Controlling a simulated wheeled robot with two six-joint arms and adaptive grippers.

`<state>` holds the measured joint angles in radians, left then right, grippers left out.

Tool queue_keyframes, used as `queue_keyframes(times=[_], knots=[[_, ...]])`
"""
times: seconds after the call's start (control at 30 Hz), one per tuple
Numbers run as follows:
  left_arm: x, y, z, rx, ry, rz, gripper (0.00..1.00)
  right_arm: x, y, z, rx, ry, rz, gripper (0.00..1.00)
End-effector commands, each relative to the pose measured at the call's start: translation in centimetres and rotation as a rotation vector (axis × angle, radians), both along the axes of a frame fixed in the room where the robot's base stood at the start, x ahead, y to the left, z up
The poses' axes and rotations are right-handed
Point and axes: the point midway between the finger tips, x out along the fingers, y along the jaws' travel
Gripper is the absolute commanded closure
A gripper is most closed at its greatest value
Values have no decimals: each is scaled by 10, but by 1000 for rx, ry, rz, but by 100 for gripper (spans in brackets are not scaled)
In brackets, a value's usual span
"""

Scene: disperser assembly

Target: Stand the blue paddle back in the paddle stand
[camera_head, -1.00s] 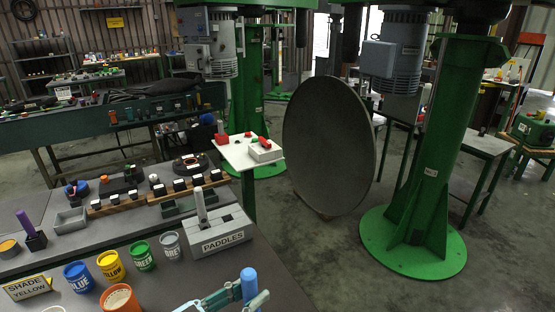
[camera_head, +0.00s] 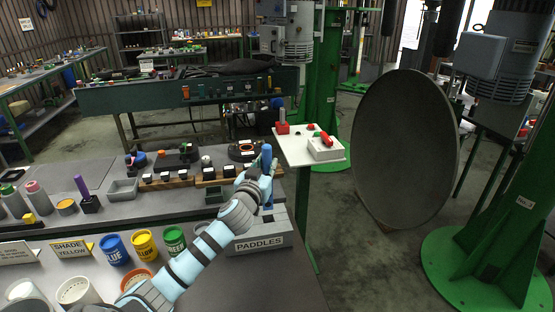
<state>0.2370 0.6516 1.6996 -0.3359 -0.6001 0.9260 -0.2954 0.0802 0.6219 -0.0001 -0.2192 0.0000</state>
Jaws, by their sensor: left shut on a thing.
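The blue paddle (camera_head: 266,157) is held upright in my left gripper (camera_head: 262,176), its blue top standing above the fingers. My left gripper is shut on it. The grey paddle stand (camera_head: 280,239), labelled PADDLES, sits at the right end of the bench. The gripper and paddle show over the stand's far part. My arm and gripper cover much of the stand's top, so I cannot tell whether the paddle's lower end is in a slot or above it. My right gripper is not in view.
Blue (camera_head: 115,250), yellow (camera_head: 145,243) and green (camera_head: 175,241) labelled cups stand left of the stand, partly beside my arm. A wooden rack of dark blocks (camera_head: 165,180) lies behind. A white side table (camera_head: 295,153) stands at the right. The bench front right is clear.

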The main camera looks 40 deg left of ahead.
Motion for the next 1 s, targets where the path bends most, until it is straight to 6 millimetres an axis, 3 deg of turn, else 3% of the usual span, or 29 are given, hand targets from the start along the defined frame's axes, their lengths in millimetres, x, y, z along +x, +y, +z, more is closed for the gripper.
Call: queue_keyframes(times=[0.27, 0.8, 1.0], knots=[[8, -1, -11, -1, 0, 8, 100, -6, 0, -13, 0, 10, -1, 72], [7, -1, -90, 0, -1, 7, 100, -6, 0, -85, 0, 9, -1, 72], [7, -1, -111, 1, -1, 8, 100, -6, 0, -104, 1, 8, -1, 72]])
